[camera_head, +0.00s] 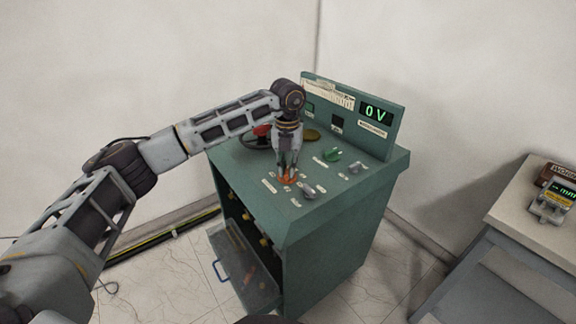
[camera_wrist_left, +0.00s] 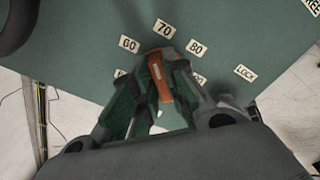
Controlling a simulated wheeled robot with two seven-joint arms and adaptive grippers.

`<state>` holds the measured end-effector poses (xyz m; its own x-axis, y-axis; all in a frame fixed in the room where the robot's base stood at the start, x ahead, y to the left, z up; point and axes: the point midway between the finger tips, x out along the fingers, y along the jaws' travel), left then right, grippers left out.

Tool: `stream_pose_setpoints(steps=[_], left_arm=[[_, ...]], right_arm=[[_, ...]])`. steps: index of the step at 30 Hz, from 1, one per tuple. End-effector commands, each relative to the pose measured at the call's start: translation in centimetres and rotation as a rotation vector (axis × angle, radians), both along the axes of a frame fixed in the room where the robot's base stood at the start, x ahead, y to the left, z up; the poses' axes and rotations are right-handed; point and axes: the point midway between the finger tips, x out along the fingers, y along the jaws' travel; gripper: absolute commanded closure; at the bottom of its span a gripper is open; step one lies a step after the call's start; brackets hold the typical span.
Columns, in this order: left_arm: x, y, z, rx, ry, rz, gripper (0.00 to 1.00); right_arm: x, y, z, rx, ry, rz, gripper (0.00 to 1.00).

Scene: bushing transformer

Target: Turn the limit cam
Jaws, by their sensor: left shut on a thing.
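The limit cam is an orange-brown pointer knob (camera_wrist_left: 160,78) on the green panel, ringed by white number labels such as 60, 70 and 80. My left gripper (camera_wrist_left: 158,95) is shut on it from above, one finger on each side. In the head view the left gripper (camera_head: 288,176) points down onto the panel, and a bit of the orange cam (camera_head: 287,181) shows at its fingertips. In the wrist view the near side of the cam and some labels are hidden by the fingers. My right gripper is not in view.
A side table (camera_head: 530,205) stands right.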

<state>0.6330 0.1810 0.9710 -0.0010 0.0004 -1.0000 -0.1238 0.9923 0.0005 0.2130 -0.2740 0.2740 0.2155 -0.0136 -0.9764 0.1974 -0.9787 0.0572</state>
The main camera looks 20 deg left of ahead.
Motion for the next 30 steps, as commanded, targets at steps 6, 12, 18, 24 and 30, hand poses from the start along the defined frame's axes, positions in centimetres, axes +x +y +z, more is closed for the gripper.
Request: stream_pose_setpoints(steps=[6,12,18,24,30], left_arm=[[0.1,0.2,0.2,-0.001,-0.003,0.174,1.00],[0.0,0.2,0.3,-0.001,-0.004,0.324,1.00],[0.0,0.3,0.2,-0.002,-0.004,0.437,1.00],[0.0,0.3,0.2,-0.002,-0.005,0.502,1.00],[0.0,0.4,0.2,-0.002,-0.005,0.524,1.00]], right_arm=[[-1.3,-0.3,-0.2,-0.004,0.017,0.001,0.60],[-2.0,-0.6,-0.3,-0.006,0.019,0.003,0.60],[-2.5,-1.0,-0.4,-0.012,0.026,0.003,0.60],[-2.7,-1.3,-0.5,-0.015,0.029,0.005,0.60],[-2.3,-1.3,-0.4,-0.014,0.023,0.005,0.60]])
